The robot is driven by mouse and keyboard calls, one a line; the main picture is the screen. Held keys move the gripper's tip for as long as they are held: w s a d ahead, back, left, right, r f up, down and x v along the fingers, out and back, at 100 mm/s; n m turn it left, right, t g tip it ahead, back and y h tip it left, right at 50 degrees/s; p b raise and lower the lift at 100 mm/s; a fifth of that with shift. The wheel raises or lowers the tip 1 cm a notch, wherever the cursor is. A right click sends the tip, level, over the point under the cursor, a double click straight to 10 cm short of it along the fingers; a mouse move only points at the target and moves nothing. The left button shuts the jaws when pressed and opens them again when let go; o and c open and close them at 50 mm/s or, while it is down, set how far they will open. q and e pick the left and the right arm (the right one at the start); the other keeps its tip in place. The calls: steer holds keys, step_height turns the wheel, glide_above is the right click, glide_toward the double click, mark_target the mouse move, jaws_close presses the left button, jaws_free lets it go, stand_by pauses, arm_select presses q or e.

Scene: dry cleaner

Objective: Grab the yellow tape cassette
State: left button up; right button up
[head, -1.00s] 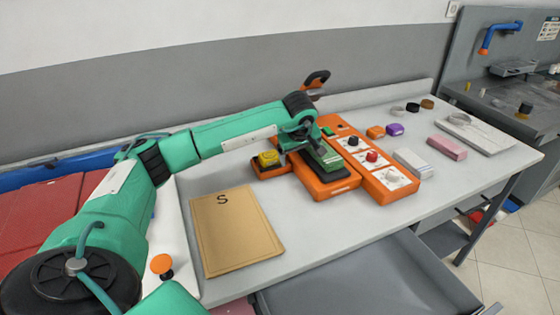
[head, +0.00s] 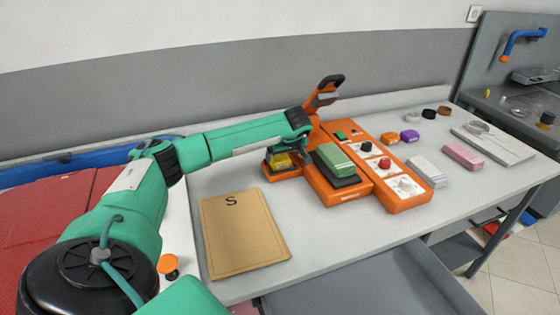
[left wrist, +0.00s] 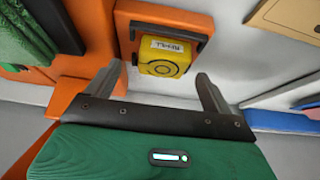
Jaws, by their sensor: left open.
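The yellow tape cassette (left wrist: 163,55) sits in an orange holder (left wrist: 125,12) with a dark rim; it has a white label and a ring mark. In the head view the cassette (head: 281,160) is partly hidden by my left gripper (head: 301,153), beside the orange machine. In the left wrist view my left gripper (left wrist: 163,85) is open and empty. Its two fingers point toward the cassette, one to each side in the picture, with the cassette just beyond the tips. I cannot tell the exact gap. My right gripper is not in view.
The orange machine (head: 325,190) carries a green block (head: 334,160) and a raised black-handled lever (head: 325,90). A tan S folder (head: 243,232) lies in front.

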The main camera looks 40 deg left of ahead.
mark_target(281, 159)
arm_select(q)
steer(key=x, duration=0.3)
steer(key=shift+s+a+f+p, duration=0.15)
steer(key=shift+a+f+p, duration=0.05)
steer(key=shift+f+p, duration=0.15)
steer(key=shift+f, duration=0.15)
steer(key=c, duration=1)
steer(key=shift+c, duration=0.4)
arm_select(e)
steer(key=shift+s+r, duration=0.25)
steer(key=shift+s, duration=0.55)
